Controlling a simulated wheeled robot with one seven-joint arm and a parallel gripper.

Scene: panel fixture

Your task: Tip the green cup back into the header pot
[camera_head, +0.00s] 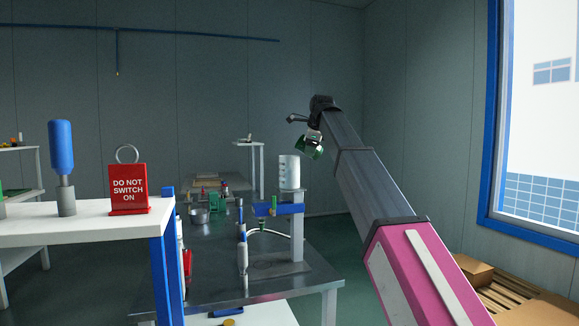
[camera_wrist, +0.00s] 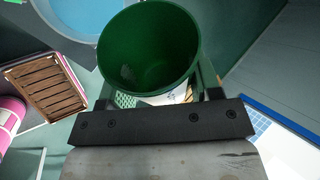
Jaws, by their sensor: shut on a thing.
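A green cup (camera_head: 309,152) is held in my gripper (camera_head: 314,134), raised and tilted in the head view. In the wrist view I look into the cup (camera_wrist: 148,45); its dark green inside shows a small pale patch, and I cannot tell whether it holds liquid. My gripper (camera_wrist: 158,96) is shut on the cup, with a finger on either side. The header pot (camera_head: 289,172), a white cylinder with markings, stands upright on a post, below and left of the cup. In the wrist view a round vessel with light blue inside, apparently the pot (camera_wrist: 75,12), is partly hidden by the cup.
A blue bracket (camera_head: 277,209), a curved hose (camera_head: 268,233) and upright tubes stand on the bench (camera_head: 215,275) below. A red "DO NOT SWITCH ON" sign (camera_head: 129,189) stands on the white shelf (camera_head: 75,226) at left. A pallet (camera_head: 510,295) lies at lower right.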

